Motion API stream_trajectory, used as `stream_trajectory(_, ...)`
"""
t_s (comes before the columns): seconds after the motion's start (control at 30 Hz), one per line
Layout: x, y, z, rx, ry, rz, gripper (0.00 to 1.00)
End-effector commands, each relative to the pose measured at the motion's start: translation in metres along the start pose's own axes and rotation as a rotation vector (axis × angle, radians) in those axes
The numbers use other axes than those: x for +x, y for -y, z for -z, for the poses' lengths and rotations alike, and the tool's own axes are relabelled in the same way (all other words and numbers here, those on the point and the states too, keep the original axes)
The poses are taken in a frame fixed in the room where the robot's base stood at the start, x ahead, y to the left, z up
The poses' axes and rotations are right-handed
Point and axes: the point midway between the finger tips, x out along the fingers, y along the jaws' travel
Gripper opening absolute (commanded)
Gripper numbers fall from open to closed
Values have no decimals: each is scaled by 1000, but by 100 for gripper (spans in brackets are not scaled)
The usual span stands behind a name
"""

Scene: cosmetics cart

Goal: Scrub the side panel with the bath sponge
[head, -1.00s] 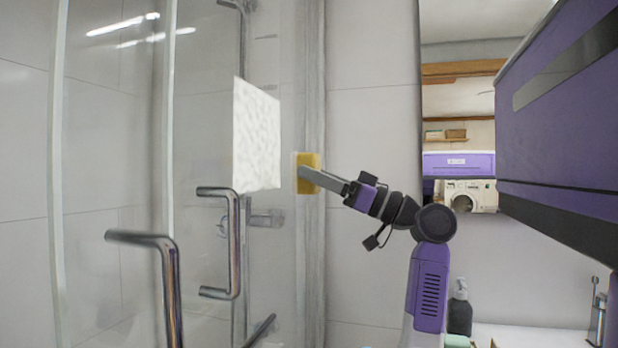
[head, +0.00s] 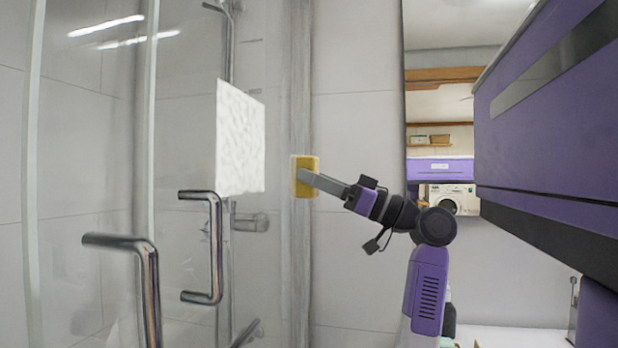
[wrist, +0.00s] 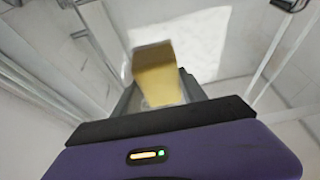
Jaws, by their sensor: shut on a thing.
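My gripper (head: 312,182) is shut on the yellow bath sponge (head: 303,170), which sticks out beyond the fingertips. The sponge also shows in the wrist view (wrist: 156,72), between the two fingers. The side panel is the glass shower wall, with a white, mottled square patch (head: 240,138) on it. The patch is left of the sponge in the head view, with a gap between them in the picture. In the wrist view the patch (wrist: 205,40) lies behind and to the right of the sponge. I cannot tell whether the sponge touches the glass.
Metal door handles (head: 214,250) and (head: 150,290) stand out from the glass at the lower left. A large purple cabinet (head: 560,130) fills the upper right. A tiled wall (head: 355,130) is behind my arm.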

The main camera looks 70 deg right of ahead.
Motion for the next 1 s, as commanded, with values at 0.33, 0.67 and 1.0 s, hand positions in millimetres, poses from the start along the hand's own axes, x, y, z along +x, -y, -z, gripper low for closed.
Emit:
stream_trajectory(0.33,4,0,-2,0,0,1,0)
stream_trajectory(0.67,32,2,-14,0,-1,2,0)
stream_trajectory(1.0,56,4,-24,1,-3,0,0)
